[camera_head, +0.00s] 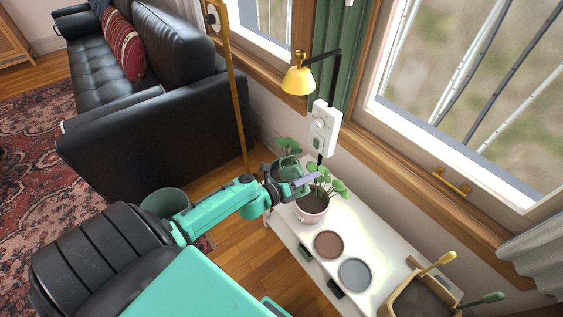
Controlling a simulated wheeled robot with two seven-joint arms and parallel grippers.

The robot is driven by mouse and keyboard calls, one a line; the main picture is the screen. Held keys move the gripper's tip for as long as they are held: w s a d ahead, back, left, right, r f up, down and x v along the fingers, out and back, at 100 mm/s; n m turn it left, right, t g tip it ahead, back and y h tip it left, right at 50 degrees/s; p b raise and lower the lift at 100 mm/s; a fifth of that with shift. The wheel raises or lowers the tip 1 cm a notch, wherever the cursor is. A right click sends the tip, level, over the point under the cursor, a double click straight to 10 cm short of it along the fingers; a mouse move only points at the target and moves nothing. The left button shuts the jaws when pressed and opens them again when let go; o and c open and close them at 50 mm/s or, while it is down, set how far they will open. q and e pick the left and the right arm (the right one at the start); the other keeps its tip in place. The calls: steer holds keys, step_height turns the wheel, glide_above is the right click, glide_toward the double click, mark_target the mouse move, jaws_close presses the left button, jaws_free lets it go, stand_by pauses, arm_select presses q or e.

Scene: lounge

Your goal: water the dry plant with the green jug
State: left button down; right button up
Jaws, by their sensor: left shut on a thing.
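My left arm reaches across to the white bench (290,232). My left gripper (295,182) is shut on what looks like the green jug (286,168), small and partly hidden by the fingers. The jug is beside and slightly above a plant with round green leaves (326,182) in a pink pot (313,210) on the bench. More green leaves (288,147) show just behind the jug; their pot is hidden. I cannot tell from here which plant is dry, or whether water flows. My right gripper is out of view.
A brown dish (328,244) and a grey dish (355,274) lie on the bench. A container with yellow- and green-handled tools (422,298) stands at its near right. A yellow lamp (298,80) hangs above the plants. A grey-green bin (165,203) and black sofa (150,130) are left.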

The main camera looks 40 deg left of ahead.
arm_select(q)
steer(key=shift+w+a, duration=0.1)
steer(key=shift+w, duration=0.1)
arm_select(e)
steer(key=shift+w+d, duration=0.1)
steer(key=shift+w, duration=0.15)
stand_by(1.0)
